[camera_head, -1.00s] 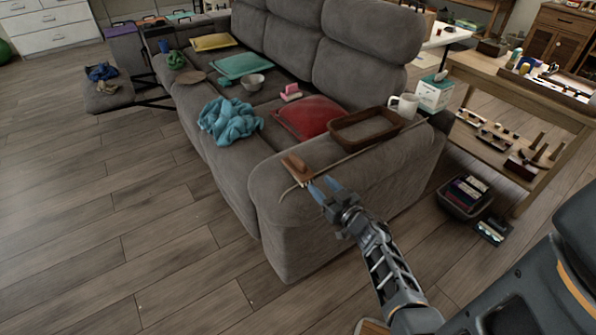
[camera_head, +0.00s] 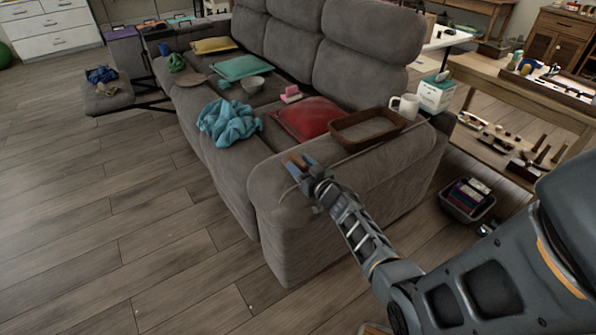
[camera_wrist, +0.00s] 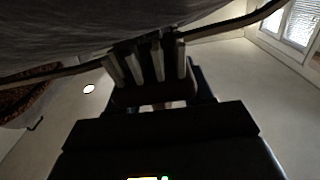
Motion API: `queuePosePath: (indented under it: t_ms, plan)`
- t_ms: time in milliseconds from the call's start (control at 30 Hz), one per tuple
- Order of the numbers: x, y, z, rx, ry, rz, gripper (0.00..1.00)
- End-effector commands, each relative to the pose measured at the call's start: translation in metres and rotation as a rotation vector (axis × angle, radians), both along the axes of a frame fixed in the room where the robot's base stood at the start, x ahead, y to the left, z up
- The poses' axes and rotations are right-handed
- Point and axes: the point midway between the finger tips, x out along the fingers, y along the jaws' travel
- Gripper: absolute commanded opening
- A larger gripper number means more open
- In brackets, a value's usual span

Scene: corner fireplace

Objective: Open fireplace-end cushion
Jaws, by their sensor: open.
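The grey sofa (camera_head: 345,195) runs diagonally through the head view, its near arm closest to me. My gripper (camera_head: 300,165) is open at the front top edge of that arm. A red cushion (camera_head: 306,118) lies on the near seat, a teal cushion (camera_head: 243,67) and a yellow cushion (camera_head: 214,45) farther along. A footrest (camera_head: 108,100) stands extended at the far end. The wrist view is dark; several pale bars (camera_wrist: 147,65) show below grey fabric.
A brown tray (camera_head: 345,137) and a white mug (camera_head: 408,106) sit on the near arm. A blue cloth (camera_head: 228,121) hangs over the seat front. A wooden table (camera_head: 520,90) and a bin (camera_head: 467,201) stand at the right. The floor (camera_head: 130,220) before the sofa is clear.

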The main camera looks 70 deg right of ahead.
Motion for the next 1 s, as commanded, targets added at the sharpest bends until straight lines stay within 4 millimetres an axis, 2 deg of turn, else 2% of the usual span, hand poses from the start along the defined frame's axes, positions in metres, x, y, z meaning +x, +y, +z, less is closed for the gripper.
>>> queuePosePath:
  t_ms: [200, 733, 1000]
  plan:
    - [0.0003, -0.0003, 0.0005, 0.000, 0.000, 0.000, 0.50]
    - [-0.0001, -0.0004, 0.0005, 0.001, -0.001, -0.001, 0.00]
    - [-0.0001, -0.0005, 0.0010, -0.001, -0.001, -0.001, 0.00]
